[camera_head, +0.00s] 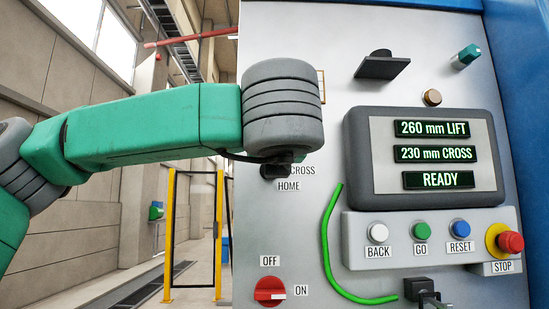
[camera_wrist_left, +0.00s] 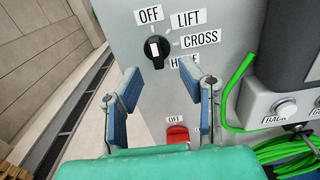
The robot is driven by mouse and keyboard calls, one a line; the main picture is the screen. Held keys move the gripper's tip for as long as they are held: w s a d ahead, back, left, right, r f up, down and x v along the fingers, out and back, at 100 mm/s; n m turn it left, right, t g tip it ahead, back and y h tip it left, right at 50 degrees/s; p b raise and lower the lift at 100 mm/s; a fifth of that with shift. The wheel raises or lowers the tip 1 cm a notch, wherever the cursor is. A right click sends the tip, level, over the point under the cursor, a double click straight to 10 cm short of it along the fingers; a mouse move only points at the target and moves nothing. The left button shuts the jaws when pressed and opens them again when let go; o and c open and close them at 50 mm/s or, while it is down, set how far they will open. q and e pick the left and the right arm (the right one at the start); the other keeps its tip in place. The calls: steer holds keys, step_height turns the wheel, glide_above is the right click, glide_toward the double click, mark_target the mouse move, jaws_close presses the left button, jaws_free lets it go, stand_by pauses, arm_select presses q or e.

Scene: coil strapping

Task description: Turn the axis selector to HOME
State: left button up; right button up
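The axis selector (camera_wrist_left: 155,50) is a black knob with a white mark, on the grey panel in the left wrist view. OFF, LIFT, CROSS and HOME labels surround its upper and right sides; HOME is partly covered by a finger. The knob's grip looks roughly upright, its top end towards OFF. My left gripper (camera_wrist_left: 167,78) is open and empty, its blue-padded fingers apart just short of the knob. In the head view, my left wrist hides most of the selector, leaving the HOME label (camera_head: 289,186) visible. My right gripper is not in view.
A red OFF/ON switch (camera_head: 270,291) sits below the selector. To the right are a display (camera_head: 435,155) reading READY, several push buttons and a red STOP button (camera_head: 510,242). A green cable (camera_head: 333,255) curves beside them. A yellow-framed gate stands behind, left.

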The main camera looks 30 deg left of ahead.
arm_select(q)
steer(key=x, duration=0.2)
steer(key=p+x, duration=0.1)
steer(key=x, duration=0.2)
steer(key=a+x, duration=0.1)
steer(key=x, duration=0.1)
steer(key=shift+s+a+f+p, duration=0.1)
steer(key=shift+a+f+p, duration=0.05)
steer(key=shift+a+p, duration=0.15)
steer(key=shift+d, duration=0.65)
steer(key=c, duration=0.5)
steer(key=shift+s, duration=0.1)
jaws_close()
steer(key=shift+a, duration=0.25)
